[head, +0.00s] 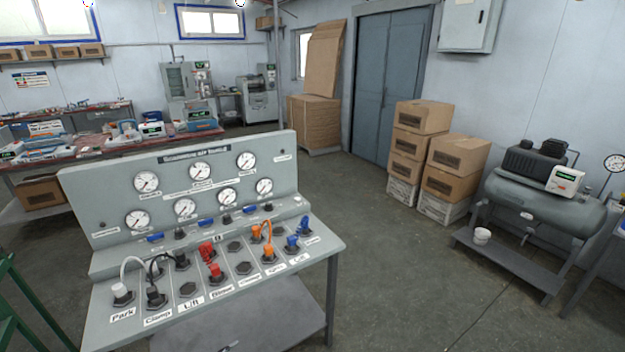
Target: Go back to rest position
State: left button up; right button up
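Neither of my grippers can be made out in the head view, and no arm reaches over the console. A grey control console (84,186) stands in front of me at the left. Its upright back carries several round gauges (200,172). Its sloped deck has labelled sockets with plugs. A white plug (122,294) sits at Park and a black plug (155,297) at Clamp, each with a looped cable. Red plugs (214,272) sit near the middle. Orange plugs (268,254) joined by a cable and blue plugs (292,243) sit toward the right.
Stacked cartons (421,118) stand by grey double doors (385,80). A cluttered workbench (60,156) is behind the console. Floor between console and compressor is clear.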

pick_arm(q)
jog(key=s+a+f+n+g+y+b, duration=0.1)
jog(key=s+a+f+n+g+y, duration=0.15)
jog(key=s+f, duration=0.8)
jog(key=s+a+f+n+g+y+b, duration=0.15)
jog(key=s+f+n, duration=0.25)
jog(key=s+f, duration=0.65)
jog(key=s+d+f+n+g+y, duration=0.1)
jog(key=s+f+n+g, duration=0.1)
jog(key=s, duration=1.2)
jog(key=s+d+f+n+g, duration=0.1)
jog(key=s+f+g, duration=0.3)
jog(key=s, duration=1)
notch_tip(320, 180, down, 3)
jog(key=shift+d+n+g+y, duration=0.25)
jog(key=shift+n+g+y, duration=0.15)
jog(key=shift+n, duration=0.15)
jog(key=shift+w, duration=0.2)
